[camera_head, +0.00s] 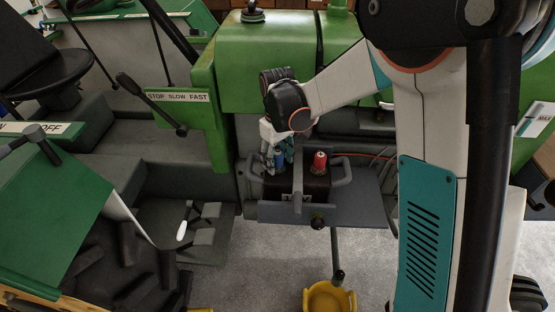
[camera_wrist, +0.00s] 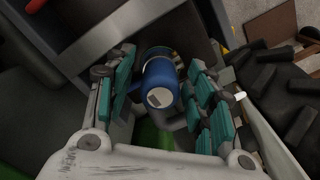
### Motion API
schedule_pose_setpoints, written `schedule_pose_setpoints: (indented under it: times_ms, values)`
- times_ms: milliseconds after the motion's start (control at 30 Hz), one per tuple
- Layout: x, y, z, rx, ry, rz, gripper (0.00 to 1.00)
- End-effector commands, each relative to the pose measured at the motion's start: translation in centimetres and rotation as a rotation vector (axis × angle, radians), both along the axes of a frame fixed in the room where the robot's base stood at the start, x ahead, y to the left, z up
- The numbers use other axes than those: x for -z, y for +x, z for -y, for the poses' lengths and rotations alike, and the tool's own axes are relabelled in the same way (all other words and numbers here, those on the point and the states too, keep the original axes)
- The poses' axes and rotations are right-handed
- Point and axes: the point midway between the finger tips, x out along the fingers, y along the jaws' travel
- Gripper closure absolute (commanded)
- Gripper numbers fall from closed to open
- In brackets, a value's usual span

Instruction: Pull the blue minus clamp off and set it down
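The blue minus clamp (camera_wrist: 161,84) sits upright on the left side of the battery (camera_head: 310,188), in the tray below the green tank. In the head view the blue clamp (camera_head: 280,159) is partly hidden by my gripper (camera_head: 278,163). In the wrist view my gripper (camera_wrist: 163,72) has its teal-padded fingers spread on both sides of the clamp, with gaps visible beside it. The fingers look open, and the clamp is between them. The red clamp (camera_head: 320,160) stands on the right side of the battery.
A grey tray (camera_head: 350,213) with handles holds the battery, and a bar crosses the battery's front. A yellow bucket-like part (camera_head: 329,298) is on the floor below. Green tractor panels (camera_head: 205,110) and levers stand at the left. Grey floor (camera_head: 260,265) is free in front.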

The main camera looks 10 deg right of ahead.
Motion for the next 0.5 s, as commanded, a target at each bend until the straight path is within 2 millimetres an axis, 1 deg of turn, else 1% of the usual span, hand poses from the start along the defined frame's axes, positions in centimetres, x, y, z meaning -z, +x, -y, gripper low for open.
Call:
schedule_pose_setpoints:
  times_ms: [33,67,100,167,200,233,267,300,367,400,500]
  values:
    - [0.0,0.0,0.0,0.0,0.0,0.0,0.66]
    - [0.0,0.0,0.0,0.0,0.0,0.0,0.73]
    - [0.0,0.0,0.0,0.0,0.0,0.0,0.82]
    - [0.0,0.01,-0.01,0.0,0.0,0.0,0.96]
    - [0.0,0.01,-0.01,0.0,0.0,0.0,1.0]
    - [0.0,0.01,-0.01,0.0,0.0,0.0,1.0]
    - [0.0,0.0,0.0,0.0,0.0,0.0,0.74]
    - [0.0,0.0,0.0,0.0,0.0,0.0,0.83]
    - [0.0,0.0,0.0,0.0,0.0,0.0,0.97]
    - [0.0,0.0,0.0,0.0,0.0,0.0,1.0]
    - [0.0,0.0,0.0,0.0,0.0,0.0,1.0]
